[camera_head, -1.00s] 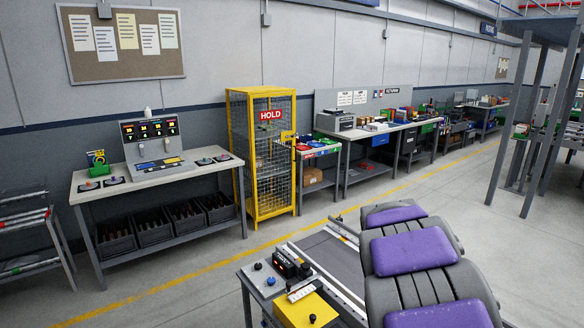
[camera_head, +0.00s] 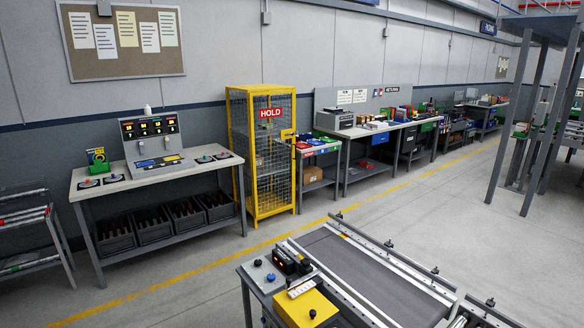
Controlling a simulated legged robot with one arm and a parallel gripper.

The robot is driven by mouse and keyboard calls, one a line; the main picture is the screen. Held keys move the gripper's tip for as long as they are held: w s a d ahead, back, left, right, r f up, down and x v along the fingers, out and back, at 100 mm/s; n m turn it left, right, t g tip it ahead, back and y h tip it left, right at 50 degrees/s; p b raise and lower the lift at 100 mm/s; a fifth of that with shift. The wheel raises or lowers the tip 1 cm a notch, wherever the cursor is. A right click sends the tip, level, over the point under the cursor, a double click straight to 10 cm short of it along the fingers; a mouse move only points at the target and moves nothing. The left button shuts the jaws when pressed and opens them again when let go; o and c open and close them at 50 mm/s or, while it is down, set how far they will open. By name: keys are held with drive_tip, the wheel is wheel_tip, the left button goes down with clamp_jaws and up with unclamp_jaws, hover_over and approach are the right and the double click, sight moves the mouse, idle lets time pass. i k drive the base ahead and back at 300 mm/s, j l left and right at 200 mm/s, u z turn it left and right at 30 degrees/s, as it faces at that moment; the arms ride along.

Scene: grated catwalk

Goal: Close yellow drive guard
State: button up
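A yellow panel (camera_head: 306,309) with a dark knob sits at the near left corner of the conveyor, at the bottom of the view. It looks like the yellow drive guard. Its lower part is cut off by the frame edge, and I cannot tell whether it stands open or closed. The conveyor (camera_head: 365,273) has a dark grey belt between pale metal rails. My gripper is not in view.
A small control box (camera_head: 287,262) with a red display and a grey plate with knobs (camera_head: 264,273) sit beside the yellow panel. A yellow mesh HOLD cage (camera_head: 233,160) and a console bench (camera_head: 97,195) stand along the wall. Open floor (camera_head: 190,285) lies between.

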sight(309, 309)
drive_tip(key=i+j, duration=0.25)
drive_tip(key=j, duration=0.2)
drive_tip(key=i+j, duration=0.25)
drive_tip(key=j, duration=0.15)
drive_tip(key=i, duration=1.15)
